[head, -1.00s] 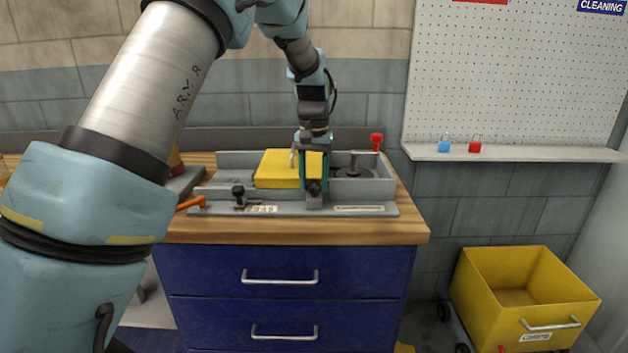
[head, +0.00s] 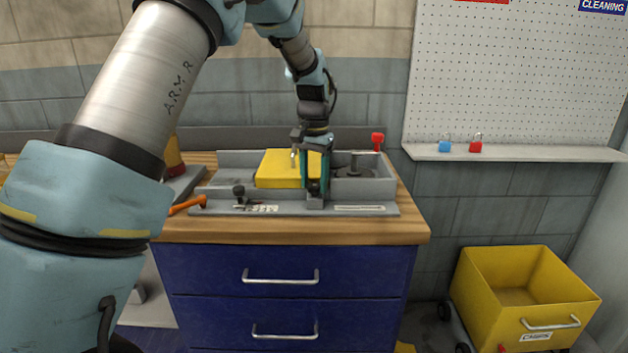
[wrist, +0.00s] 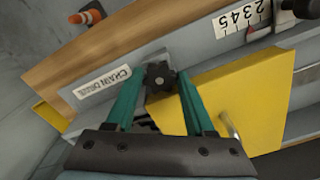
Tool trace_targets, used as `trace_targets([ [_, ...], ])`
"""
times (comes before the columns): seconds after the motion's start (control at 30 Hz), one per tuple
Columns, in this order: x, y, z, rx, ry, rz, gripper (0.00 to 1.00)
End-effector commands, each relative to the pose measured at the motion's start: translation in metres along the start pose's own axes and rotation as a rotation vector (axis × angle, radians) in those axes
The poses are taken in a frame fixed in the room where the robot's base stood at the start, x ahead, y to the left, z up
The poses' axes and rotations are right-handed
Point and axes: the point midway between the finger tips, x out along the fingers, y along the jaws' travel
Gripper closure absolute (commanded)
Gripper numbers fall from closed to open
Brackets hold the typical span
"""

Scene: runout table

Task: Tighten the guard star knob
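The black star knob (wrist: 160,77) sits on the grey frame beside the yellow guard (wrist: 225,105). In the wrist view my gripper (wrist: 160,80) has its two teal fingers on either side of the knob, with the tips against its edges and no clear gap. The yellow guard (head: 278,170) lies left of the fingers in the grey frame (head: 382,187). How tight the knob is cannot be seen.
A red knob (head: 377,140) stands at the back right. A metal pin (wrist: 229,125) rises near my right finger. A yellow bin (head: 480,290) stands right of the bench.

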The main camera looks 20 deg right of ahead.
Motion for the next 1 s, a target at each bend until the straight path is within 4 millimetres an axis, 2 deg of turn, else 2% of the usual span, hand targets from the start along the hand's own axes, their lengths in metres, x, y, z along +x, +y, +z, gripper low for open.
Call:
trace_targets([
  [0.03, -0.0004, 0.0, -0.0005, 0.0, 0.002, 0.0, 0.4],
  [0.23, -0.0002, -0.0003, -0.0001, -0.001, 0.0, -0.001, 0.18],
  [0.77, 0.0, -0.0025, 0.0003, -0.014, 0.0, -0.003, 0.17],
  [0.87, 0.0003, -0.002, 0.0002, -0.061, 0.0, -0.004, 0.17],
  [1.0, 0.0005, -0.0002, -0.0001, -0.206, 0.0, -0.004, 0.17],
])
